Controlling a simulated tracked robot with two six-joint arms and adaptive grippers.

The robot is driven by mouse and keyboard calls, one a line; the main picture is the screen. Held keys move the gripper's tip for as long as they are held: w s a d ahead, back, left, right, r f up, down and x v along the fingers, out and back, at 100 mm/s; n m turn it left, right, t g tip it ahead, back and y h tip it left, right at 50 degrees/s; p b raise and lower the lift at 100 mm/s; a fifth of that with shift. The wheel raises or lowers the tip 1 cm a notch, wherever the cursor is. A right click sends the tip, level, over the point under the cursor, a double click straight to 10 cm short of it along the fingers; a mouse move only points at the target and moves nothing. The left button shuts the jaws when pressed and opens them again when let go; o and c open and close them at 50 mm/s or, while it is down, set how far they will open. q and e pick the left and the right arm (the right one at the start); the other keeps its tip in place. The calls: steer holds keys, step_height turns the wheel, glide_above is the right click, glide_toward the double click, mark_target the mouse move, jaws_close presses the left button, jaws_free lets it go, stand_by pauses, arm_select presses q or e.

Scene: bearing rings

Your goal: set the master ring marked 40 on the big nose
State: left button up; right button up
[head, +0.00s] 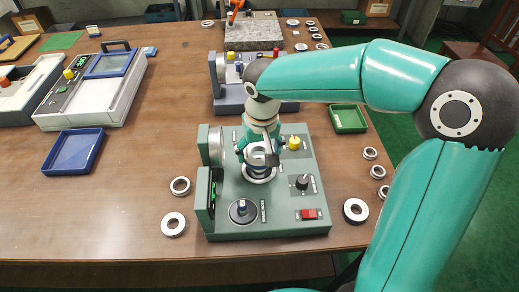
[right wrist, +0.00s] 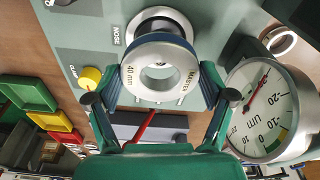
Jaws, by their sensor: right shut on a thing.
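The master ring (right wrist: 160,70) is a pale steel ring with "40 mm" and "MASTER" on its face. My right gripper (right wrist: 160,92) is shut on it, one finger on each side. In the head view my right gripper (head: 259,152) is over the middle of the green gauge unit (head: 282,222). A round steel nose flange (right wrist: 168,22) shows just beyond the ring, near a "NOSE" label; in the head view it lies below the gripper (head: 258,175). The ring covers the nose's middle, so I cannot tell whether they touch. My left gripper is not in view.
The unit carries a dial (right wrist: 268,108), a yellow knob (head: 294,143), a black knob (head: 302,182), a red switch (head: 309,214) and a blue-topped post (head: 242,208). Loose rings lie left (head: 174,224) and right (head: 355,210). A green tray (head: 348,128) stands behind right. Table's left front is clear.

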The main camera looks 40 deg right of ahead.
steer(key=shift+f+b, duration=0.35)
steer(key=shift+f+b, duration=0.9)
steer(key=shift+f, duration=0.15)
steer(key=shift+f+b, duration=0.3)
steer(key=shift+f, duration=0.05)
steer(key=shift+f+b, duration=0.4)
steer(key=shift+f, duration=0.05)
steer(key=o, duration=1.7)
steer(key=shift+c, duration=0.2)
steer(key=shift+f, duration=0.1)
